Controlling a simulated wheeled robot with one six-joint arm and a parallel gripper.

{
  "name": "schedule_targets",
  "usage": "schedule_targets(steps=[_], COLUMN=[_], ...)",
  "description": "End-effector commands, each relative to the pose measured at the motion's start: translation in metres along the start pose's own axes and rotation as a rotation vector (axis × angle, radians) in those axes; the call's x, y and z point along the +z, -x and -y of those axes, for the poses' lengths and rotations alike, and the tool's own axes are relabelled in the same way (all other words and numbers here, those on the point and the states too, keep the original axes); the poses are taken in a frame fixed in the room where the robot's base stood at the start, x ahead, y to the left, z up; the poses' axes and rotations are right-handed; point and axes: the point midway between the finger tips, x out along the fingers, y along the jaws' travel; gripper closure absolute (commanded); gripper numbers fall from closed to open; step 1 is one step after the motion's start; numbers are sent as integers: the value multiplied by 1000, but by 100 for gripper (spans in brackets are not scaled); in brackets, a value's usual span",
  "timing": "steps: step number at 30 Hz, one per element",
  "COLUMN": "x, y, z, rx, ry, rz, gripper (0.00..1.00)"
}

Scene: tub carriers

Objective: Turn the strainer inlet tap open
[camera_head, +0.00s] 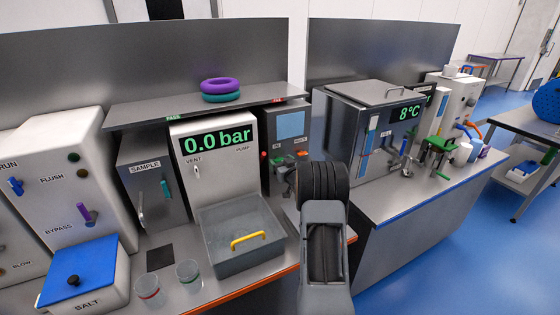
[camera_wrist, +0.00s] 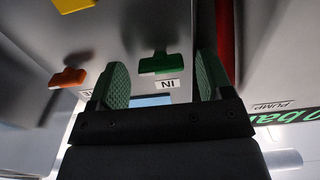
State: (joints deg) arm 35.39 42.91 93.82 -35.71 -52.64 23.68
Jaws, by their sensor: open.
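The inlet tap has a green handle (camera_wrist: 161,63) above a label reading "IN", upside down in the wrist view. The handle lies crosswise in that view, on the front of a grey unit. The unit (camera_head: 290,122) stands right of the 0.0 bar panel in the head view. My gripper (camera_wrist: 162,75) is open, with a green-padded finger on either side of the handle in the picture. Gaps show on both sides, and I see no contact. How deep the handle sits between the fingers is unclear. In the head view my gripper (camera_head: 287,176) is at the unit's lower front, partly hidden by my arm.
The 8°C unit (camera_head: 368,130) stands to the right.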

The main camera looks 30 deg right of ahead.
Motion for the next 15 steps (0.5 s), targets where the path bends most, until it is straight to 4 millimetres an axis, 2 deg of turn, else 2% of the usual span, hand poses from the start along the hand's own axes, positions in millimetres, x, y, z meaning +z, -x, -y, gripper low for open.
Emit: schedule_targets(steps=[5, 15], x=[0, 0], y=[-9, -10], z=[0, 0], rx=[1, 1], ry=[0, 0], rz=[0, 1], gripper=[27, 28])
